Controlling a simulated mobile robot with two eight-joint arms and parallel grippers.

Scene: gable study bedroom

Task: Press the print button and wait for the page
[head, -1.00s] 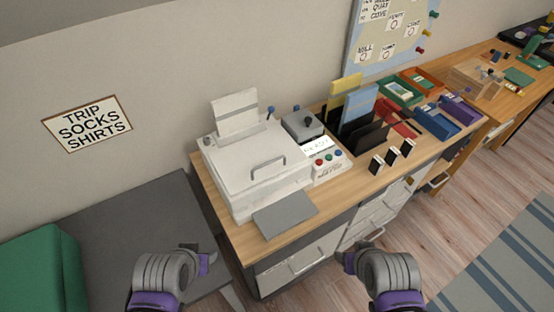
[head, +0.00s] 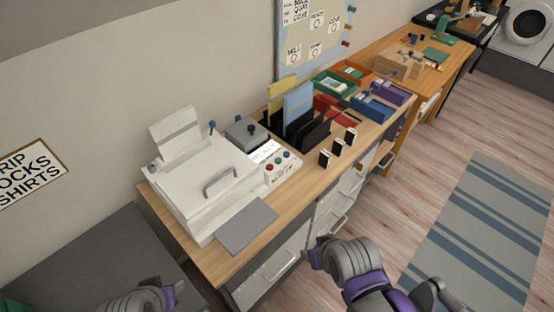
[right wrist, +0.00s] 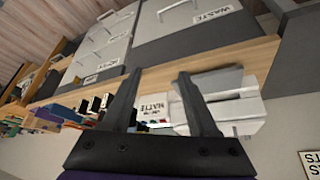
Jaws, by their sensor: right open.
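A white printer (head: 203,187) stands on the wooden desk, paper (head: 176,131) upright in its rear feed. My right gripper (head: 310,257) is open and empty in front of the desk, apart from the panel. In the right wrist view its two fingers (right wrist: 155,78) are spread, with the printer (right wrist: 228,105) beyond. My left gripper (head: 174,295) is low at the bottom edge; its jaw state is unclear.
Black-and-white upright blocks (head: 338,147), a file rack (head: 300,128) and coloured trays (head: 374,105) stand right of the printer. Drawers (head: 278,264) are under the desktop (head: 203,258). A dark grey surface (head: 105,262) is at left. Open floor (head: 425,150) lies right.

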